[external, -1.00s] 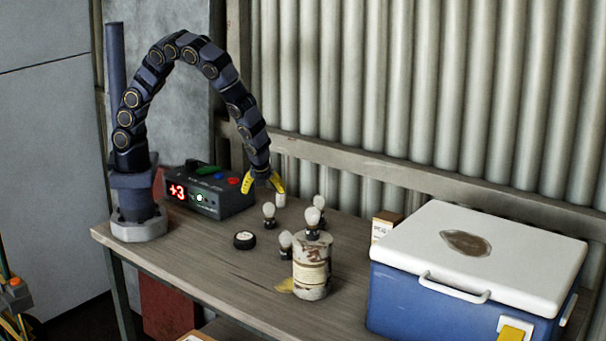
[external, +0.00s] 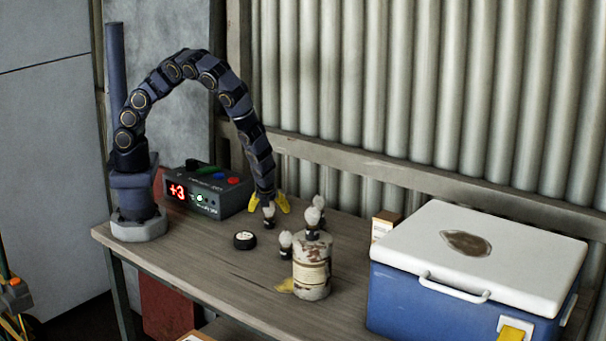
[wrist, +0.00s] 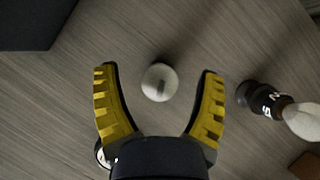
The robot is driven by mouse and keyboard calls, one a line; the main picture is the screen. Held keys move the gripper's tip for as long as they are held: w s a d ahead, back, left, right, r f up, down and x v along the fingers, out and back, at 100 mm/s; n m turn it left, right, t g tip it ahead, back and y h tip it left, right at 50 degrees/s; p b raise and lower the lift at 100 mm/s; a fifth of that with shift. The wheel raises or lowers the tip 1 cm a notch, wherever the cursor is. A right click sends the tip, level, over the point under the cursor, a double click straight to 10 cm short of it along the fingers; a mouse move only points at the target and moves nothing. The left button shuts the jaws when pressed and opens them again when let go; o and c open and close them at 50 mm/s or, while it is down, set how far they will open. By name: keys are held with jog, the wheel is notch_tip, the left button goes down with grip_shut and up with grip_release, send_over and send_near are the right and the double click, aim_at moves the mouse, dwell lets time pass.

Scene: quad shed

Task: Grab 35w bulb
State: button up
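My gripper (external: 270,203) is open, its yellow fingers pointing down over the table. In the wrist view its fingertips (wrist: 158,72) sit either side of a round white bulb (wrist: 159,82) seen from above, with gaps on both sides. Another bulb with a black, marked base (wrist: 262,100) lies in view right of the fingers; its marking is partly visible and I cannot read it surely. No 35w label is readable there.
A rusty white can (external: 312,272) stands at the table's front. A device with a red +3 display (external: 205,192) is at the back left. A blue cooler (external: 440,300) and small box (external: 383,226) are at right.

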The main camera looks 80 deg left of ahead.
jog(key=c, duration=1.1)
jog(key=shift+c, duration=0.2)
